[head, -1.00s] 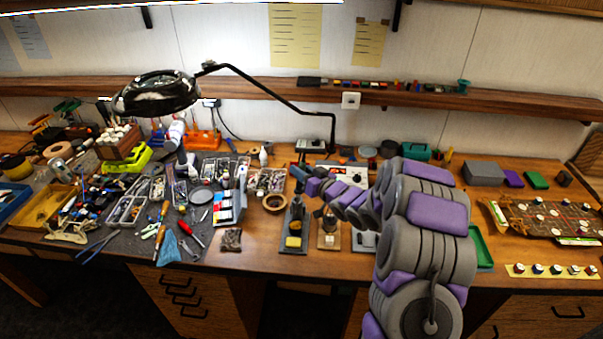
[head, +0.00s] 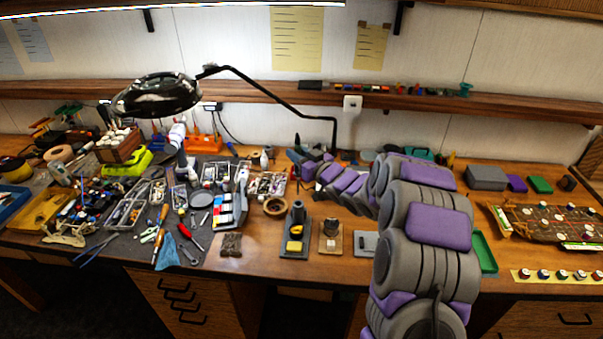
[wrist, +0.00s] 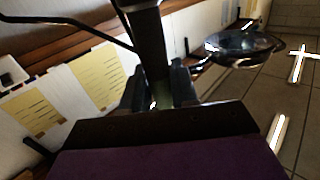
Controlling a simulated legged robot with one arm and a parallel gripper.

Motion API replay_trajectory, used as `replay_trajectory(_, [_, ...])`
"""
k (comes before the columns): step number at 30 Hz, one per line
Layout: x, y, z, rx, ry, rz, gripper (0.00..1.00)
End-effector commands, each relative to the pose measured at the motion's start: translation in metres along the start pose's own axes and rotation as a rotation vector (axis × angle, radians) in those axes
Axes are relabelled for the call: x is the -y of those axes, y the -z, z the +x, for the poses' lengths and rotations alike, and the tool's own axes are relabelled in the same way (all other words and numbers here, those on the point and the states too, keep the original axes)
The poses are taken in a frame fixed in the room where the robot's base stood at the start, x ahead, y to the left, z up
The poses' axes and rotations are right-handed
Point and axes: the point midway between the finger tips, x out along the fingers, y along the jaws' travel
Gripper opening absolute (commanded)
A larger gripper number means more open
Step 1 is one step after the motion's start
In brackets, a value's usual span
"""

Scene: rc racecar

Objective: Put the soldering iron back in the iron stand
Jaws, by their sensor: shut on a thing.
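The iron stand (head: 286,251) is a dark grey base near the front middle of the bench, with a yellow sponge (head: 294,246) and an upright dark holder (head: 298,213) behind it. My gripper (head: 294,156) is behind and above the stand, apart from it. In the wrist view my gripper (wrist: 158,90) is shut on a dark, bar-like thing (wrist: 143,35), taken to be the soldering iron, which runs up between the fingers. Its tip cannot be made out. In the head view the held thing is small and hard to separate from the gripper.
A magnifier lamp (head: 158,95) reaches over the bench on a black arm. A tan tape roll (head: 275,206) and a small wooden-based block (head: 330,236) flank the stand. Tools and boxes crowd the left. A wooden shelf (head: 420,97) crosses the wall behind.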

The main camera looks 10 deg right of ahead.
Motion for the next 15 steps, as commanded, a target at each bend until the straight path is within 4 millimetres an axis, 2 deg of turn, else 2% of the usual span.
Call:
replay_trajectory(5, [-0.001, -0.002, 0.003, -0.007, -0.003, -0.019, 0.02])
replay_trajectory(15, [-0.001, -0.03, 0.003, -0.006, -0.002, -0.017, 0.02])
